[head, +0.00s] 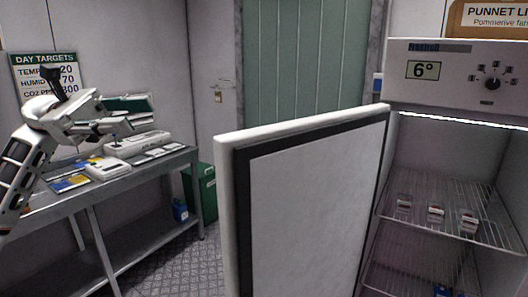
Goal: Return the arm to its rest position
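My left arm (30,150) comes in from the left edge and is raised, bent at its upper end. My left gripper (122,125) points right and hangs in the air in front of the wall, above the metal bench (172,163). It is small and seen partly from the side, so whether its fingers are apart is not clear. I see nothing plainly held in it. My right arm and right gripper are not in view.
A cold cabinet (450,75) reading 6° stands at the right, its door (310,210) wide open across the middle. Small items sit on its upper wire shelf (480,222). White devices (135,145) lie on the bench. A green bin (205,190) stands beside it.

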